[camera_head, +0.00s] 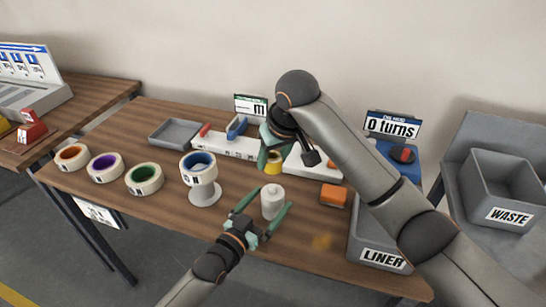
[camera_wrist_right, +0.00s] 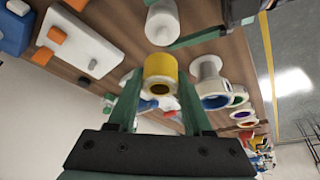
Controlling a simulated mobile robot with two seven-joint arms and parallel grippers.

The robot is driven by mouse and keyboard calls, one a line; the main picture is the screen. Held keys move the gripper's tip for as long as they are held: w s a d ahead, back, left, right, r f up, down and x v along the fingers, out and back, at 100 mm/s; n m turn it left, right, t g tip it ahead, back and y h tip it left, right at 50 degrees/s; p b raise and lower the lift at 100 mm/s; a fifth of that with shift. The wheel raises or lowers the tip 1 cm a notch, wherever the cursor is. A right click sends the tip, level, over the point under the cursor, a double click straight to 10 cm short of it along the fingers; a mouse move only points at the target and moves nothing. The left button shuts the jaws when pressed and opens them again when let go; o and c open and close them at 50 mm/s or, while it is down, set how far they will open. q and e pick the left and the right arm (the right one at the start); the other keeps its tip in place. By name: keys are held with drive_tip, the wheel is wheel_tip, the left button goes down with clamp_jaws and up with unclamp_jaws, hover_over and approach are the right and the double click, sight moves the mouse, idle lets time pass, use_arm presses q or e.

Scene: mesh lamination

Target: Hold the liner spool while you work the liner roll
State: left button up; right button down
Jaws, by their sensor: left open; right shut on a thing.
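A white spool (camera_head: 272,201) with a narrower top stands upright near the table's front. My left gripper (camera_head: 270,196) is open, with one green finger on each side of it and gaps visible. The white spool also shows at the top of the right wrist view (camera_wrist_right: 162,22). My right gripper (camera_head: 270,157) is farther back, shut on a yellow roll (camera_head: 274,166). The task's names are not printed on either piece.
A blue-cored roll on a white stand (camera_head: 204,191) is left of the spool. Several tape rolls (camera_head: 144,178) line the left. An orange block (camera_head: 333,195), a LINER bin (camera_head: 381,260) and a "0 turns" sign (camera_head: 392,126) are right. A WASTE bin (camera_head: 507,215) is far right.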

use_arm(q)
drive_tip(key=v, duration=1.2)
